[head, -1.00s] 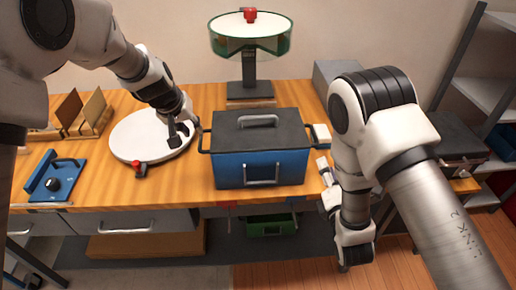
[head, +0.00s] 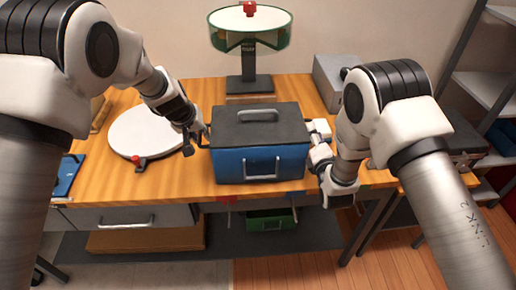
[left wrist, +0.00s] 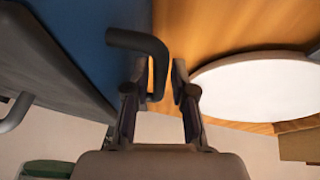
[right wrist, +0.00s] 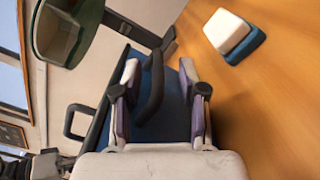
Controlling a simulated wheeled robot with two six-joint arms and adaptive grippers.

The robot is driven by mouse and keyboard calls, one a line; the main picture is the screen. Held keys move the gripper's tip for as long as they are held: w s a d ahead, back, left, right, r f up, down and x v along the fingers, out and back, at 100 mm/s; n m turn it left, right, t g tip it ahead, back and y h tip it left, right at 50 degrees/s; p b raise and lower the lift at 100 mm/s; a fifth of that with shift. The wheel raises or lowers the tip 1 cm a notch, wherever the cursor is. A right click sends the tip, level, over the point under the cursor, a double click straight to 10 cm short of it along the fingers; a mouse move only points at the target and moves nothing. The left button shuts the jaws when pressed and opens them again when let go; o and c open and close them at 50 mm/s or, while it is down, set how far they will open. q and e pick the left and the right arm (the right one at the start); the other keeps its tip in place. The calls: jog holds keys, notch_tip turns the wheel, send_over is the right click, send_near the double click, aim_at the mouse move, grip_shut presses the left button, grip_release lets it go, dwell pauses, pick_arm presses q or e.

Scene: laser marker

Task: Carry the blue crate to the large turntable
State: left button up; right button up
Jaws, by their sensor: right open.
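The blue crate (head: 260,164) with a dark lid stands on the wooden table; its blue side also shows in the left wrist view (left wrist: 80,45). The large turntable, a white disc (head: 145,128), lies to its left and shows in the left wrist view (left wrist: 255,85). My left gripper (head: 196,140) is at the crate's left side, fingers apart, with the black side handle (left wrist: 158,70) reaching between them. My right gripper (head: 316,138) is at the crate's right side, open, with the other black handle (right wrist: 152,85) between its fingers. Contact with either handle is unclear.
A red piece (head: 140,161) sits at the disc's front edge. A green-rimmed round stand (head: 250,35) rises behind the crate. A grey box (head: 330,75) stands at the back right. A white-and-blue block (right wrist: 230,35) lies on the table near my right gripper.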

pick_arm(q)
jog(key=shift+s+r, duration=0.1)
jog(key=shift+s, duration=0.05)
pick_arm(e)
jog(key=shift+s+r, duration=0.1)
jog(key=shift+s, duration=0.05)
pick_arm(q)
jog(key=shift+c, duration=1.3)
pick_arm(e)
jog(key=shift+c, duration=1.3)
pick_arm(q)
grip_shut()
pick_arm(e)
grip_shut()
